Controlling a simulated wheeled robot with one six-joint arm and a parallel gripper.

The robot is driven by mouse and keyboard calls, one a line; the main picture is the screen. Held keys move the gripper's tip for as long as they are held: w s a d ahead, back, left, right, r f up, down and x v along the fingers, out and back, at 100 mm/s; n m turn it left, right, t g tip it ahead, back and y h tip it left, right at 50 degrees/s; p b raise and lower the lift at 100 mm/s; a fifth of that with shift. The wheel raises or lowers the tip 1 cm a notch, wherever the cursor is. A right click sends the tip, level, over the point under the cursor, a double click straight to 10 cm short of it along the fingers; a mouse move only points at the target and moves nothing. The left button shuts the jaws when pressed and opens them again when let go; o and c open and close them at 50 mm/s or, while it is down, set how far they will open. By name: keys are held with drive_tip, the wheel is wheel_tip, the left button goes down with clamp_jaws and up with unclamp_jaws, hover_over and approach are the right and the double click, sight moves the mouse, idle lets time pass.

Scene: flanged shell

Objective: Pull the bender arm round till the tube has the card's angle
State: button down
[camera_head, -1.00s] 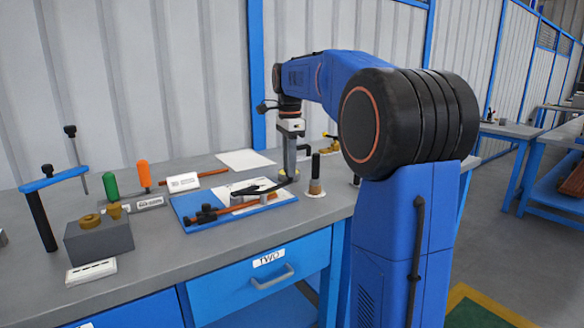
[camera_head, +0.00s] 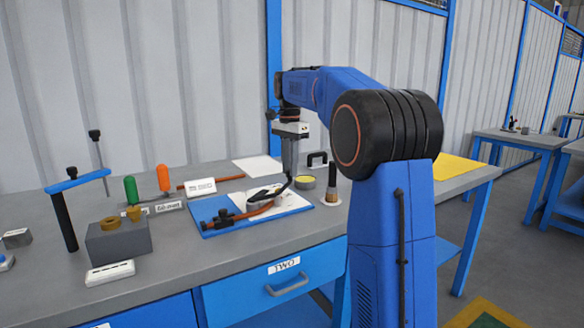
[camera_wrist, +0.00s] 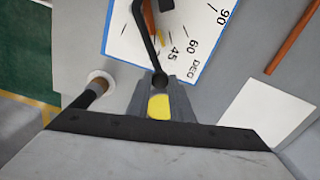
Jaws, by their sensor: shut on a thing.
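The bender (camera_head: 262,198) stands on a blue-edged board with a white dial sheet (camera_wrist: 190,50) marked 45, 60, 90 and DEG. Its black bender arm (camera_wrist: 145,35) runs from the dial to my gripper. My gripper (camera_wrist: 160,88) is shut on the arm's dark end knob; in the head view my gripper (camera_head: 290,176) hangs over the board's right side. The reddish-brown tube (camera_head: 232,217) lies across the board, and its right part looks curved. Its exact angle cannot be read. A small white card (camera_head: 200,186) stands behind the board; its print is too small to read.
A white sheet (camera_head: 259,166) lies behind.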

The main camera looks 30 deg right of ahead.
drive_tip(key=c, duration=1.6)
unclamp_jaws()
drive_tip(key=shift+o, duration=0.2)
wheel_tip(320, 180, up, 17)
drive_tip(key=shift+r, duration=0.2)
